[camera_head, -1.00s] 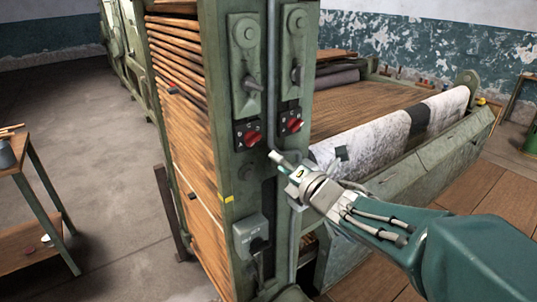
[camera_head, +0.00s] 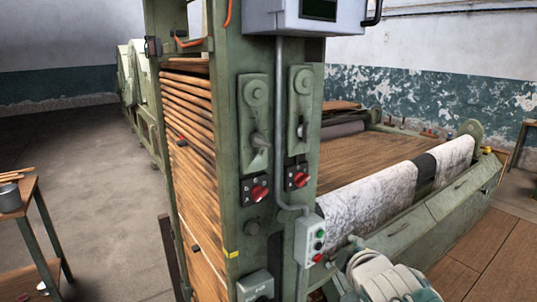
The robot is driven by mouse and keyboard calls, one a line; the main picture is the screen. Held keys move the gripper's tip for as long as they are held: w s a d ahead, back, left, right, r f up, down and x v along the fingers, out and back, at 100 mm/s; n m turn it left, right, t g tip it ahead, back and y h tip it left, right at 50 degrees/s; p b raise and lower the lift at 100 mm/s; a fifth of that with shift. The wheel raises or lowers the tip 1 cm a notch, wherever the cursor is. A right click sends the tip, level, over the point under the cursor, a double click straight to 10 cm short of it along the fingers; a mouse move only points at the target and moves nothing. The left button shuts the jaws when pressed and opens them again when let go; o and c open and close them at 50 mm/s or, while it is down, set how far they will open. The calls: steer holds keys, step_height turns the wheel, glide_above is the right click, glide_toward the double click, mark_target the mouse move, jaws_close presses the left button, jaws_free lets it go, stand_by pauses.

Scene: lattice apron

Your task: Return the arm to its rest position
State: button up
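A pale grey part of my arm, with my gripper (camera_head: 385,278) at its end, shows at the bottom edge, right of centre. It is cut off by the frame, and the fingertips cannot be made out, so I cannot tell if they are open or shut. I see nothing held in it. It is below and to the right of a small grey button box (camera_head: 310,241) with green and red buttons, and looks apart from it.
The green machine post (camera_head: 232,120) carries two levers and red knobs (camera_head: 256,191). A patterned cloth roll (camera_head: 370,198) and the machine bed lie right. A wooden bench (camera_head: 22,200) with a metal pot stands left. Grey floor (camera_head: 100,180) between is open.

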steer(key=s+f+m+g, duration=0.3)
steer(key=s+m, duration=0.3)
steer(key=s, duration=0.2)
steer(key=s+f+m+g, duration=0.3)
steer(key=s+m+g, duration=0.1)
steer(key=s+m, duration=0.3)
steer(key=shift+s+f+g, duration=0.25)
steer(key=shift+s+g, duration=0.05)
steer(key=shift+s, duration=0.85)
steer(key=shift+a, duration=0.1)
stand_by(0.7)
